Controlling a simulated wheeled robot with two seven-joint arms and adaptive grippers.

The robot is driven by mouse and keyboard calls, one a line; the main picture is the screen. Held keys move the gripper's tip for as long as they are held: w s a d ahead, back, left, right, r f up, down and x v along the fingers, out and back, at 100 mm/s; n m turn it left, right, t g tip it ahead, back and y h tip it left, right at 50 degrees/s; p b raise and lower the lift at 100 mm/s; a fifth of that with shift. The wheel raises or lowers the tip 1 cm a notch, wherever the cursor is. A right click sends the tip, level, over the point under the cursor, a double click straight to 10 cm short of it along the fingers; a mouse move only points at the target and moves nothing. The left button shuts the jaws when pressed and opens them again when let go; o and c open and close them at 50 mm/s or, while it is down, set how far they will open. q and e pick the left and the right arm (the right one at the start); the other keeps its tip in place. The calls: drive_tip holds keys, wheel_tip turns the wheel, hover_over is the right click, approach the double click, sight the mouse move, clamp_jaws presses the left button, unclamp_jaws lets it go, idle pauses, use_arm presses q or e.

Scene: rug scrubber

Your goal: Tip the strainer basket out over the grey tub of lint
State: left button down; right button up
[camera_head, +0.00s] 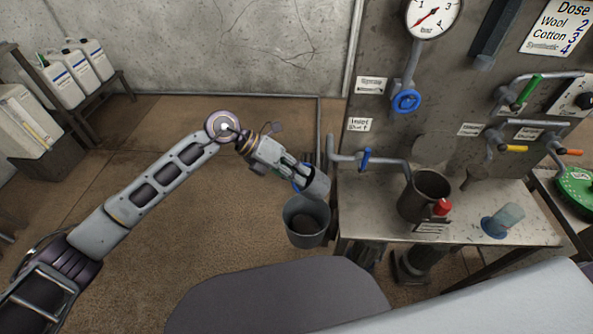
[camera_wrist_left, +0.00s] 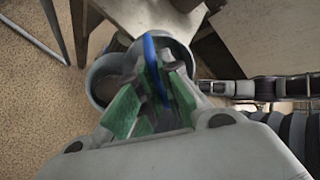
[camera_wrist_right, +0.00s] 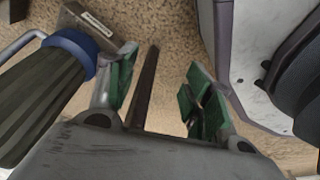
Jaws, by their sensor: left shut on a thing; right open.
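The strainer basket (camera_head: 318,184) is a grey cylinder with a blue handle, held above the grey tub's upper right side. My left gripper (camera_head: 293,174) is shut on its handle. The basket looks tilted; its inside and contents cannot be made out. The grey tub (camera_head: 306,237) stands below, open at the top, with dark stuff inside. In the left wrist view the blue handle (camera_wrist_left: 152,62) is between the green finger pads, and the tub's rim (camera_wrist_left: 97,78) shows behind. My right gripper (camera_wrist_right: 160,88) is open and empty in its wrist view, outside the head view.
A steel bench (camera_head: 470,222) at right bears a dark metal pot (camera_head: 424,195), a red-capped item and a bluish clear cup (camera_head: 505,218). A panel with a gauge (camera_head: 433,15) and valves rises behind. White jugs (camera_head: 75,75) stand at far left. Floor left of the tub is clear.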

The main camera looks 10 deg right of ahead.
use_arm(q)
drive_tip(key=shift+d+r+y+p, duration=0.15)
drive_tip(key=shift+r+y+p, duration=0.1)
drive_tip(key=shift+y+p, duration=0.35)
drive_tip(key=y+p, duration=0.1)
drive_tip(key=d+t+y+p, duration=0.1)
drive_tip(key=y+p, duration=0.1)
drive_tip(key=r+y+p, duration=0.1)
drive_tip(key=p, duration=0.1)
drive_tip(key=shift+s+d+t+y, duration=0.25)
drive_tip(key=shift+d+t+y, duration=0.05)
drive_tip(key=shift+t, duration=0.1)
drive_tip(key=shift+s+d+y+p, duration=0.1)
drive_tip(key=shift+d+y+p, duration=0.25)
drive_tip(key=shift+y, duration=0.35)
drive_tip(key=shift+r+t+y, duration=0.1)
drive_tip(key=shift+t+y, duration=0.2)
drive_tip(key=shift+y, duration=0.2)
drive_tip(key=shift+d+y, duration=0.15)
drive_tip(key=shift+y, duration=0.45)
use_arm(e)
drive_tip(key=s+d+f, duration=0.1)
drive_tip(key=s+d, duration=0.3)
drive_tip(key=s, duration=0.3)
drive_tip(key=s+d+f+g+h, duration=0.1)
drive_tip(key=s+d, duration=0.3)
drive_tip(key=s, duration=0.3)
drive_tip(key=shift+d+f, duration=0.3)
drive_tip(key=shift+f, duration=0.05)
